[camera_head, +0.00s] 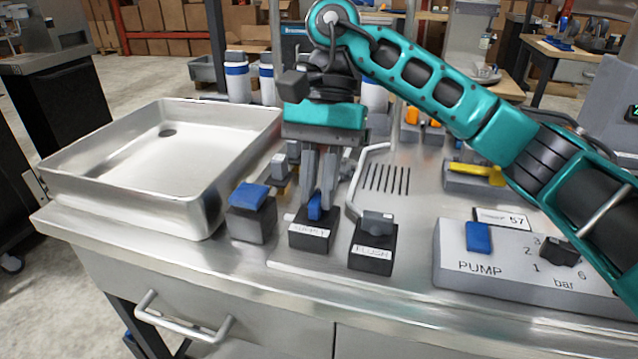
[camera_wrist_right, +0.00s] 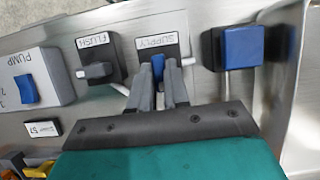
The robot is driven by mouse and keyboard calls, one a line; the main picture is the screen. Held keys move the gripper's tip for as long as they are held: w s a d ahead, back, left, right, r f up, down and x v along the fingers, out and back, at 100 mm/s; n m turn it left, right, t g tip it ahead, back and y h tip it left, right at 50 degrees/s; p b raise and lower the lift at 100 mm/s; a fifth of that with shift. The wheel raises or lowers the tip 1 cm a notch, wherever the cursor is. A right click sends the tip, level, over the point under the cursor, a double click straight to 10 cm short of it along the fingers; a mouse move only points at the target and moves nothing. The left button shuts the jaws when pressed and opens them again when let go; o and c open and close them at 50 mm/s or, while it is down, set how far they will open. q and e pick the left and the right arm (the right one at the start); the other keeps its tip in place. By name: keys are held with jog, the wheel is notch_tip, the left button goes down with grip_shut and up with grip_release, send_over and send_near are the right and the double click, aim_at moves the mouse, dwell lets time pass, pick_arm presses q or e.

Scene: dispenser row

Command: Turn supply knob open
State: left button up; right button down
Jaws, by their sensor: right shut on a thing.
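The supply knob (camera_head: 315,207) is a blue knob on a black block labelled SUPPLY (camera_head: 309,234), in the front row of the steel counter. My right gripper (camera_head: 317,197) reaches down from above, and its two grey fingers are shut on the blue knob. In the right wrist view the knob (camera_wrist_right: 158,66) shows between the fingertips (camera_wrist_right: 160,84), with the SUPPLY label beyond it. The fingers hide part of the knob, so its exact angle is hard to tell. My left gripper is not in view.
Right of the supply block is the FLUSH block (camera_head: 372,258) with a grey knob. Left is a grey block with a blue top (camera_head: 251,205), close to the steel sink (camera_head: 200,215). A PUMP panel (camera_head: 505,275) stands at the right. A bent metal rail (camera_head: 352,190) runs behind.

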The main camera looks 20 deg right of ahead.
dwell(0.3)
jog(key=c, duration=1.1)
grip_release()
pick_arm(q)
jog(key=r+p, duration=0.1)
jog(key=p, duration=0.1)
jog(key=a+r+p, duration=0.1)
jog(key=p, duration=0.1)
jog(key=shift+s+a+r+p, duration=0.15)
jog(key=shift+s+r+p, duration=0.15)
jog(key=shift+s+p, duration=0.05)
pick_arm(e)
jog(key=v, duration=1.3)
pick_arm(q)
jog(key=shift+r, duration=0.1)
pick_arm(e)
jog(key=shift+a, duration=0.1)
